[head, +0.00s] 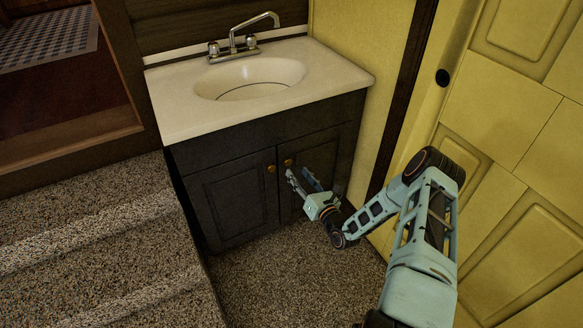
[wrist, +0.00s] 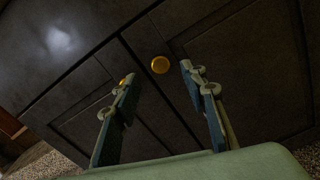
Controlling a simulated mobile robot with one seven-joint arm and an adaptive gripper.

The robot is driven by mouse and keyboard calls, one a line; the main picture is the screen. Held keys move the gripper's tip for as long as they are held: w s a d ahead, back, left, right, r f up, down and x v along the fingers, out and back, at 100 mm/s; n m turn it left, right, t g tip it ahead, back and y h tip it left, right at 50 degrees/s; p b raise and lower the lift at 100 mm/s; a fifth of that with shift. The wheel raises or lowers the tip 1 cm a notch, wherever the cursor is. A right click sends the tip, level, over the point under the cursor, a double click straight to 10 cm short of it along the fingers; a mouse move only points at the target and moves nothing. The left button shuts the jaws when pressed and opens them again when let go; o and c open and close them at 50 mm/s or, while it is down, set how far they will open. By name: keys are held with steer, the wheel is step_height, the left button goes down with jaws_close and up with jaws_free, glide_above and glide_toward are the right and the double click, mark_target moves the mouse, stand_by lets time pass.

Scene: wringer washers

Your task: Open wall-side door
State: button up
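The dark vanity cabinet under the sink has two panelled doors, both shut. The wall-side door (head: 322,157) is the right one, beside the yellow wall, with a round brass knob (head: 287,162) near its upper left corner. In the wrist view this knob (wrist: 160,64) shows in the gap between my fingertips, beyond them. The left door (head: 232,205) has its own knob (head: 271,168); in the wrist view it is partly hidden behind my left finger. My gripper (head: 298,172) is open and empty in front of the right door, covering part of it. I see no contact with the knob.
A pale sink top (head: 330,85) with a faucet (head: 239,40) sits on the cabinet. Carpeted steps (head: 100,235) rise at the left. A yellow panelled door (head: 510,150) stands close at the right. Bare carpet (head: 285,270) lies before the cabinet.

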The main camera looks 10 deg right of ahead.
mark_target(289, 162)
steer(key=b+x, duration=0.1)
steer(key=x, duration=0.5)
steer(key=shift+c, duration=0.4)
jaws_close()
